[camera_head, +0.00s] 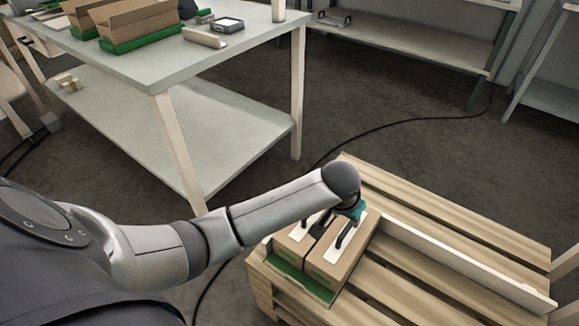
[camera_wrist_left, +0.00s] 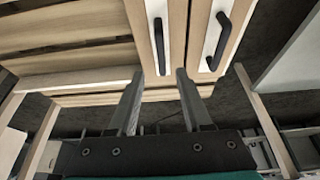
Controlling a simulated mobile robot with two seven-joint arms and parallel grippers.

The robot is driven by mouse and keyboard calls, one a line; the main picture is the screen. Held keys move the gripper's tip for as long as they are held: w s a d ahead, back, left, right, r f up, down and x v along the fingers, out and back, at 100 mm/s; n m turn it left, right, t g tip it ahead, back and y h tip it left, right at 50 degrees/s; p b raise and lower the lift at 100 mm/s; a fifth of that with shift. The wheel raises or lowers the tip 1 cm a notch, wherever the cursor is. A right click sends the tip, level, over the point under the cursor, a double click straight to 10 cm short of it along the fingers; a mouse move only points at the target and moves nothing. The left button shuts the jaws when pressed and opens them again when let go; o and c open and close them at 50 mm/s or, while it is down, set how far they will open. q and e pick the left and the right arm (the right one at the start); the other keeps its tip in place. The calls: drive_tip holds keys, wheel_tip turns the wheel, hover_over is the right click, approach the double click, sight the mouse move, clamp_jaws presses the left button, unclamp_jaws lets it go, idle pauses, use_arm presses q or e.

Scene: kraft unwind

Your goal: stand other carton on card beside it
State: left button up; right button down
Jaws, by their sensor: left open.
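Two brown cartons stand side by side on the pallet in the head view, the left carton (camera_head: 284,245) and the right carton (camera_head: 350,266). Each has a white top strip and a black handle; the handles show in the left wrist view (camera_wrist_left: 158,45) (camera_wrist_left: 217,40). A green card (camera_head: 300,284) shows along their near side; how far it runs under each is hidden. My left gripper (camera_wrist_left: 160,78) is open and empty, its fingers apart near the cartons' ends in the wrist view. In the head view my left arm partly covers the left carton. My right gripper is out of view.
The wooden slatted pallet (camera_head: 440,262) has free room right of the cartons, with a pale raised rail (camera_head: 460,262) across it. A grey table (camera_head: 150,62) with open boxes (camera_head: 135,22) stands at the back left. A black cable crosses the dark floor.

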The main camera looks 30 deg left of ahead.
use_arm(q)
hover_over(327, 276)
drive_tip(key=s, duration=0.2)
drive_tip(key=shift+m+g+h, duration=0.3)
drive_tip(key=shift+m+g, duration=0.1)
drive_tip(key=f, duration=1.1)
drive_tip(key=shift+w+a, duration=0.1)
drive_tip(key=shift+a, duration=0.15)
drive_tip(key=s+a+f, duration=0.1)
drive_tip(key=s+f, duration=0.3)
drive_tip(key=s, duration=0.4)
drive_tip(key=s+a+f+m+g, duration=0.1)
drive_tip(key=s+f, duration=0.4)
drive_tip(key=s, duration=0.3)
drive_tip(key=shift+s+a, duration=0.15)
drive_tip(key=shift+a, duration=0.15)
drive_tip(key=s+a+f+y+p, duration=0.1)
drive_tip(key=s+a+f+p, duration=0.5)
drive_tip(key=s, duration=0.3)
drive_tip(key=shift+s+a+p, duration=0.2)
drive_tip(key=shift+a+p, duration=0.15)
drive_tip(key=shift+p, duration=0.1)
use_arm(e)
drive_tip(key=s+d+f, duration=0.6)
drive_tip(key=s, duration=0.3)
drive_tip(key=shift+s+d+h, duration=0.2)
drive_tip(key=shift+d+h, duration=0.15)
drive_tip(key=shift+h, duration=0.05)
use_arm(q)
drive_tip(key=shift+f, duration=0.1)
